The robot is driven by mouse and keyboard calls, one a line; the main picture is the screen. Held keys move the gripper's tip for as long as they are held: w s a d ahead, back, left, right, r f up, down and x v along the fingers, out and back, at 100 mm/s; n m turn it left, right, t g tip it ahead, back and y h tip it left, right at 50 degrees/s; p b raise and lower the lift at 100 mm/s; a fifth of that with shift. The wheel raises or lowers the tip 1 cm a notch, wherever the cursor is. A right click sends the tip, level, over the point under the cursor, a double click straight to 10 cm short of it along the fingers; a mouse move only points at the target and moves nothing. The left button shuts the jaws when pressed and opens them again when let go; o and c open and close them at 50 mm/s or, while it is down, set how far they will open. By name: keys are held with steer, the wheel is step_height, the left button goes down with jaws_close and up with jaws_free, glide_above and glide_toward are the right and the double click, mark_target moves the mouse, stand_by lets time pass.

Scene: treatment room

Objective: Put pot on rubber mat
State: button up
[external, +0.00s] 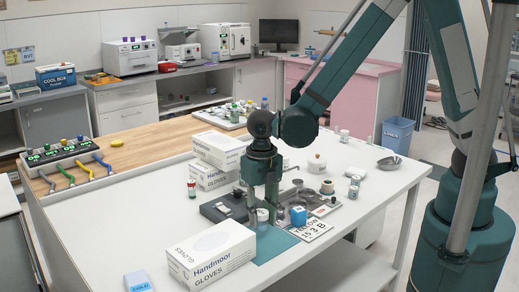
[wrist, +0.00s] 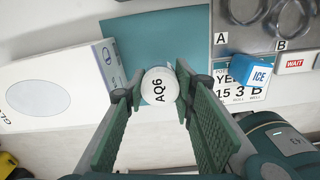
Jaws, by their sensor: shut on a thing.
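My gripper (external: 260,212) is shut on a small white pot (wrist: 158,86) marked "AQ6". The pot sits upright between the fingertips and also shows, partly hidden, in the external view (external: 263,214). The teal rubber mat (external: 272,245) lies flat on the white table between a glove box and a card. In the wrist view the pot overlaps the near part of the mat (wrist: 140,40). I cannot tell whether its base touches the mat or hangs above it.
A glove box (external: 212,256) stands left of the mat, with more glove boxes (external: 218,150) behind. A blue ICE block (external: 298,216) and a printed card (external: 308,231) lie to the right. A metal tray (external: 345,207) is beyond.

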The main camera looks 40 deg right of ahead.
mark_target(261, 227)
steer(key=shift+f, duration=2)
steer(key=shift+f+b, duration=0.2)
steer(key=shift+b, duration=0.25)
steer(key=o, duration=0.9)
steer(key=shift+r+p, duration=0.25)
steer(key=shift+p, duration=0.05)
steer(key=shift+r+p, duration=0.6)
steer(key=shift+r, duration=5.35)
